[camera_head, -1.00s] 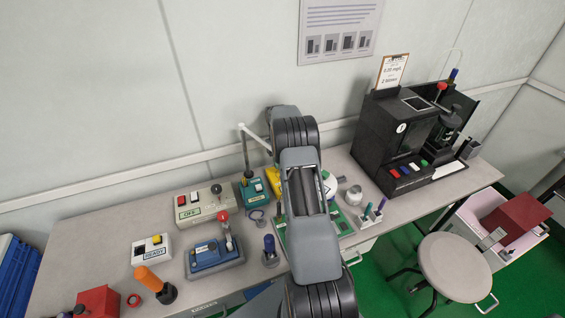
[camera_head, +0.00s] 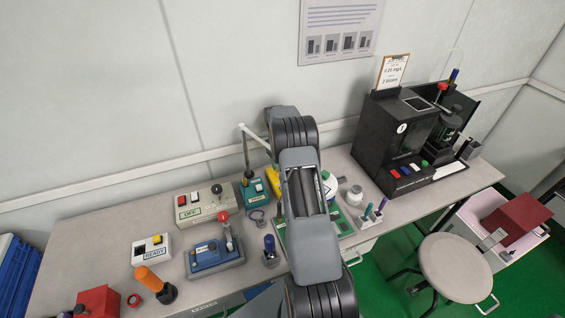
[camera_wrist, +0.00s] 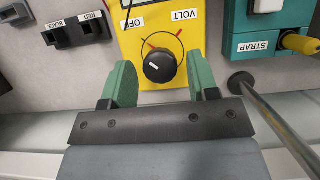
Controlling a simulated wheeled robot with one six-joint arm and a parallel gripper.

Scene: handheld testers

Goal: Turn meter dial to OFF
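The yellow meter (camera_wrist: 145,40) shows upside down in the wrist view, with VOLT and OFF labels above its black dial (camera_wrist: 159,68). The dial has a white pointer mark aimed to the upper left. Red marks and a thin arc lie around it. My gripper (camera_wrist: 159,78) is open, one green finger on each side of the dial, with visible gaps between fingers and dial. In the head view only a yellow edge of the meter (camera_head: 273,179) shows left of my arm. My gripper is hidden there behind my arm.
A teal STRAP box (camera_wrist: 265,40) with a yellow plug stands right of the meter in the wrist view, near a metal rod (camera_wrist: 280,125). In the head view a black machine (camera_head: 385,135) stands at right.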

